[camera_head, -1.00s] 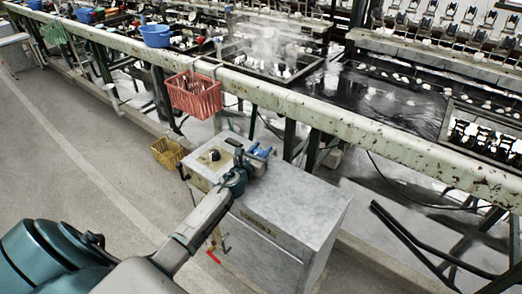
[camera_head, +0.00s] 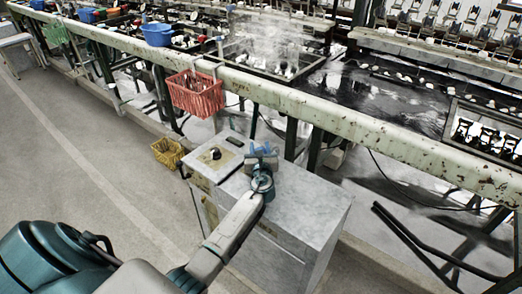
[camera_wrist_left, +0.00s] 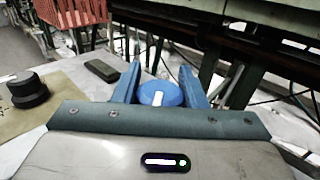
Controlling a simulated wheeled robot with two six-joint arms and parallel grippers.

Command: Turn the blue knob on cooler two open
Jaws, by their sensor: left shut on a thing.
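The blue knob (camera_wrist_left: 160,94) is a round disc with a white mark, on the grey-white cabinet top (camera_head: 300,200). In the left wrist view it sits between the two blue fingers of my left gripper (camera_wrist_left: 161,70), which is shut on it. In the head view my left gripper (camera_head: 262,152) is at the back of the cabinet top and largely covers the knob. No label showing which cooler this is can be read. My right gripper is not in view.
A black knob (camera_head: 215,154) on a tan plate and a dark block (camera_head: 234,141) are left of the gripper. A red basket (camera_head: 195,94) hangs on the long rail (camera_head: 350,124) behind. A yellow basket (camera_head: 167,152) is on the floor. The cabinet top's front right is clear.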

